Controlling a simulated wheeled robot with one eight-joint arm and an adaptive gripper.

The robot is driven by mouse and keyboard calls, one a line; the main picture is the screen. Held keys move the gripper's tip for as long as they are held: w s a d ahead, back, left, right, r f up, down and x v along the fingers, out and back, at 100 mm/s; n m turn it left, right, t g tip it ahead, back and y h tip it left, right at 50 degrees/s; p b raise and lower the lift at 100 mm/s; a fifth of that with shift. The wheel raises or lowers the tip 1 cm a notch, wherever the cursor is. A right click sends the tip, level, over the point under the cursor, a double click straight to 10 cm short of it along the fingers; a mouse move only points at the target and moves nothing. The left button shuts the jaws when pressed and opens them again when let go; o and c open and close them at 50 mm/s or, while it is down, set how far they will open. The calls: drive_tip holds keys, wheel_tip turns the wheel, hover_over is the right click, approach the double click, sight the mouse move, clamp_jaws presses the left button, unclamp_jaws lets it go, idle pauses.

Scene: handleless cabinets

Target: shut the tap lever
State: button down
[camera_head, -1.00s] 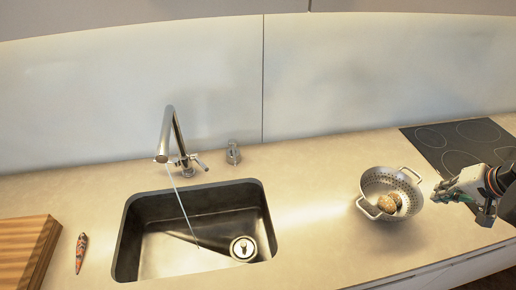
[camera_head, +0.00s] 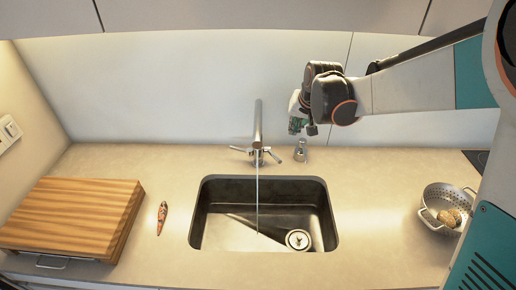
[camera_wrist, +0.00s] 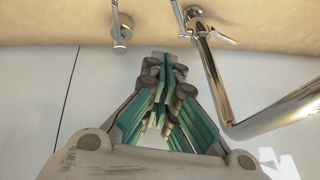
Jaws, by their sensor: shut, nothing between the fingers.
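The chrome tap (camera_head: 258,122) stands behind the sink, and a thin stream of water (camera_head: 257,205) runs from it into the basin. Short lever-like arms stick out at its base, one left (camera_head: 239,149) and one right (camera_head: 274,156). In the wrist view the tap (camera_wrist: 209,72) is at the right, with a slim lever (camera_wrist: 222,38) near its base. My gripper (camera_head: 296,127) is above the counter, right of the tap and apart from it. In the wrist view my gripper's fingers (camera_wrist: 163,62) are together and empty, pointing towards the counter between tap and dispenser.
A small dispenser (camera_head: 300,152) stands just right of the tap, below my gripper; it also shows in the wrist view (camera_wrist: 121,30). The dark sink (camera_head: 218,222) is in front. A cutting board (camera_head: 75,212) lies left, a colander (camera_head: 440,196) right. The wall is close behind.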

drive_tip(key=a, duration=0.2)
drive_tip(key=b, duration=0.2)
hover_over(272, 156)
drive_tip(key=w+d, duration=0.1)
drive_tip(key=d, duration=0.2)
wheel_tip(272, 156, down, 9)
drive_tip(key=f, duration=0.2)
drive_tip(key=s+f+b, duration=0.1)
drive_tip(key=shift+s+a+f, duration=0.1)
drive_tip(key=shift+a+f, duration=0.1)
drive_tip(key=shift+a, duration=0.2)
drive_tip(key=shift+s+f+b, duration=0.6)
drive_tip(key=shift+f+b, duration=0.3)
